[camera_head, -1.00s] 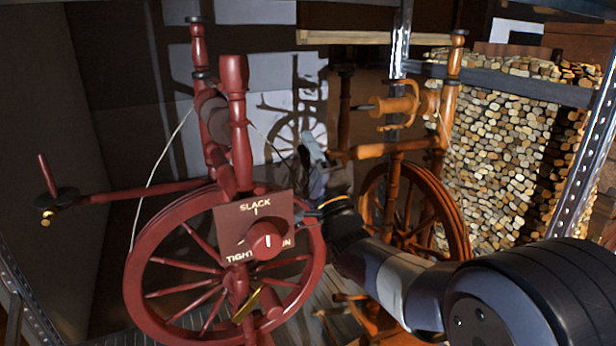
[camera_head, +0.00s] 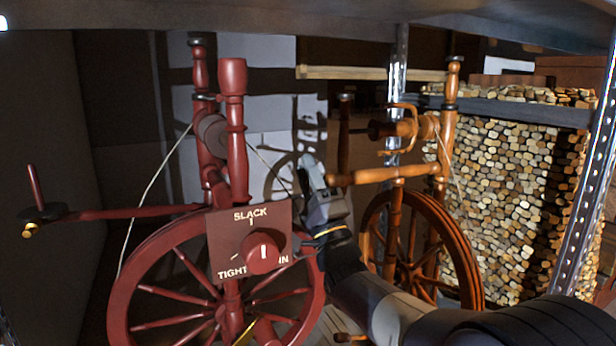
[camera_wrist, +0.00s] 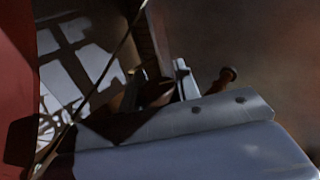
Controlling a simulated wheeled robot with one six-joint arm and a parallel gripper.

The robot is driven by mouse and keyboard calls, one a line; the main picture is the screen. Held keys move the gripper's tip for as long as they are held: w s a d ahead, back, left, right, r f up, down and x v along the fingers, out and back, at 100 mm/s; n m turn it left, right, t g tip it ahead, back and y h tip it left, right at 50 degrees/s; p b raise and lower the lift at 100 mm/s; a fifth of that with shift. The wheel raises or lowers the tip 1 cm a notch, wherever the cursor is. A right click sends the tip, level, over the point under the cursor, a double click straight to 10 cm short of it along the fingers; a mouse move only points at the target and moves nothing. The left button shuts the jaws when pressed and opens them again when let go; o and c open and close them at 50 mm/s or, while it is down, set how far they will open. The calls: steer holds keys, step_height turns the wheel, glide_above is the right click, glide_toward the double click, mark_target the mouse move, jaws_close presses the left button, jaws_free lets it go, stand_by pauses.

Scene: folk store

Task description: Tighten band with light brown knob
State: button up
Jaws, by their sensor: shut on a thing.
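The light brown spinning wheel (camera_head: 421,235) stands right of centre in the head view. A light brown knob (camera_head: 337,180) sits at the left end of its horizontal bar. My gripper (camera_head: 311,180) is at this knob's left and is shut on it; the jaws hide the contact. In the wrist view, a grey jaw (camera_wrist: 190,120) fills the lower part, and a small brown rounded wooden end (camera_wrist: 224,78) shows beyond it.
A dark red spinning wheel (camera_head: 240,140) stands close at left, with a SLACK/TIGHTEN panel (camera_head: 221,222) and a red knob (camera_head: 262,252) near my gripper. A metal post (camera_head: 397,60) and a stacked log pile (camera_head: 510,190) are behind. A shelf (camera_head: 300,15) runs above.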

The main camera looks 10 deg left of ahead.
steer(key=o, duration=1)
steer(key=p+v, duration=0.1)
steer(key=v, duration=0.9)
steer(key=shift+s+d+f, duration=0.2)
steer(key=shift+f, duration=0.1)
